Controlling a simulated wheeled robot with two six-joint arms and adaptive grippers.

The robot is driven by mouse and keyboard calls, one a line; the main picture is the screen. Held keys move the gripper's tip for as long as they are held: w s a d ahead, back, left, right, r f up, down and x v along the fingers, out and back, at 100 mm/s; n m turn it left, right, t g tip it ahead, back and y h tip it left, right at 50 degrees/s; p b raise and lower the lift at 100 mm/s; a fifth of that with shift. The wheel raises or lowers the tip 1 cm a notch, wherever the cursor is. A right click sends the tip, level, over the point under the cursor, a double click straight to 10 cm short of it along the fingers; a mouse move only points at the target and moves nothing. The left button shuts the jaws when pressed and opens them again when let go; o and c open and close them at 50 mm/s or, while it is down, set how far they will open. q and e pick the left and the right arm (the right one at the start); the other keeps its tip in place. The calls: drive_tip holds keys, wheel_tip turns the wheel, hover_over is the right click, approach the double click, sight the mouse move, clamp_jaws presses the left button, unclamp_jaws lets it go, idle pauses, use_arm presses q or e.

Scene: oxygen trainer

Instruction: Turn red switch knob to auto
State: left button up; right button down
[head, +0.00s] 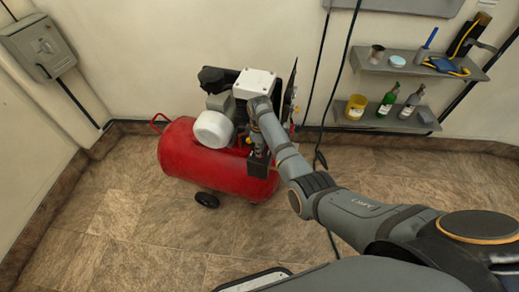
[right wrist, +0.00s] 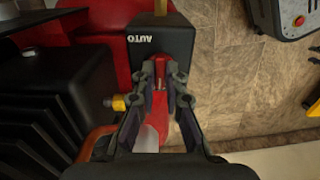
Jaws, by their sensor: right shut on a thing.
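The red switch knob (right wrist: 171,80) shows as a small red piece between my right fingertips in the right wrist view. It is at the edge of a black switch box (right wrist: 172,42) with the word AUTO printed upside down in the picture. My right gripper (right wrist: 163,72) is shut on the knob, with a finger on each side hiding much of it. The knob's exact angle is hard to tell. In the head view my right gripper (head: 257,142) is small and dark at the red compressor (head: 215,172). My left gripper is not in view.
A brass fitting (right wrist: 118,103) is left of my fingers, near black finned parts (right wrist: 40,110). Shelves (head: 400,66) with bottles are on the wall at right. A grey wall box (head: 38,47) is at left. The tiled floor (head: 130,225) in front is mostly clear.

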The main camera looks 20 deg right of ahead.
drive_tip(key=m+p, duration=0.3)
drive_tip(key=shift+r, duration=0.2)
drive_tip(key=m+p, duration=0.2)
drive_tip(key=m, duration=0.2)
drive_tip(key=shift+m, duration=0.3)
drive_tip(key=m+p, duration=0.1)
drive_tip(key=m, duration=0.4)
drive_tip(key=shift+f, duration=0.15)
drive_tip(key=m+p, duration=0.1)
drive_tip(key=m, duration=0.4)
drive_tip(key=shift+m, duration=0.3)
drive_tip(key=c, duration=1.4)
unclamp_jaws()
